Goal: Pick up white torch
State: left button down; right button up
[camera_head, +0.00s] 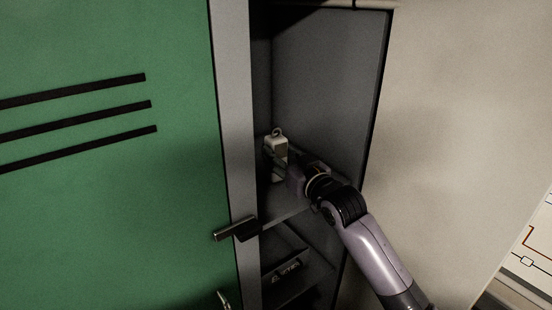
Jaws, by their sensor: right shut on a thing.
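The white torch (276,145) stands roughly upright on a shelf inside the grey locker, with a ring at its top. My right gripper (281,170) reaches in from the right and is shut on the torch around its lower part. The gripper's body hides some of the torch's lower right side, and its fingers show only small and dark. My left gripper is not in view.
A green locker door (110,210) with black slots fills the left. The shelf (285,211) has a lower compartment beneath it holding a dark object with light lettering (287,272). The locker's right wall (335,90) stands close to my right arm.

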jog(key=c, duration=0.5)
jog(key=shift+c, duration=0.2)
jog(key=shift+r, duration=0.2)
